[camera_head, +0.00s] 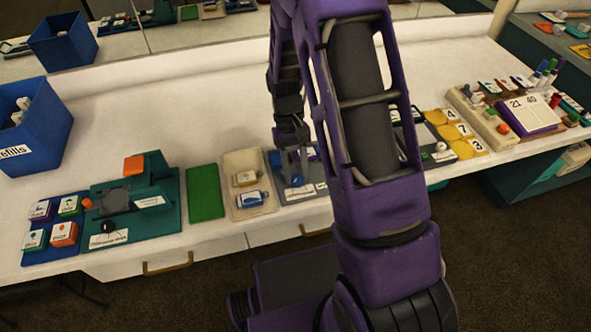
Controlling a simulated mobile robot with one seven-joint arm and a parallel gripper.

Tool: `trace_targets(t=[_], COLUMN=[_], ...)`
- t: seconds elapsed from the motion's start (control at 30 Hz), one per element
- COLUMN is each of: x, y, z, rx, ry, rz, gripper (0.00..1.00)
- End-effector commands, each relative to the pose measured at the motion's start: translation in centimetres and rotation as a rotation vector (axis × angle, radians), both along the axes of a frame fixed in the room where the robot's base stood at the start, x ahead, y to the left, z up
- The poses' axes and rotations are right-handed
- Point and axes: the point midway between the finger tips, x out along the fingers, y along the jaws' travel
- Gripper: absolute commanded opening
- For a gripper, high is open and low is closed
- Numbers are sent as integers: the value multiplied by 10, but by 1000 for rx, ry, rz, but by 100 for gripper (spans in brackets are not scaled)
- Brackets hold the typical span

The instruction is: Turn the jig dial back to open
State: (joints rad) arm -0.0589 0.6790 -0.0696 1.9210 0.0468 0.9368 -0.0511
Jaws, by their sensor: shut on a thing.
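My gripper (295,174) points down over a grey-blue jig plate (297,193) near the front edge of the table, right of the beige tray. Its jaws are shut on a small part on that plate, which appears to be the jig dial. The fingers cover most of the dial, so its shape and setting cannot be read. Small white labels show at the plate's right side, too small to read. My purple arm hides what lies just right of the plate.
A beige tray (232,208) with two small items and a green mat (206,193) lie left of the plate. Further left are a teal fixture (165,218) and a blue card board (52,254). The white table behind is clear.

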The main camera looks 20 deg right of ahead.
Motion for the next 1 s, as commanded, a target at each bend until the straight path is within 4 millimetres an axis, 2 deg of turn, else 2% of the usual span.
trace_targets(t=[0.3, 0.8, 0.83, 0.97, 1.0], x=[1, 1, 1, 0, 0], y=[-1, -1, -1, -1, -1], z=[0, 0, 0, 0, 0], rx=[0, 0, 0, 0, 0], ry=[-2, -3, -2, -2, -2], rz=[-101, -116, -115, -115, -115], gripper=[0, 0, 45, 68, 69])
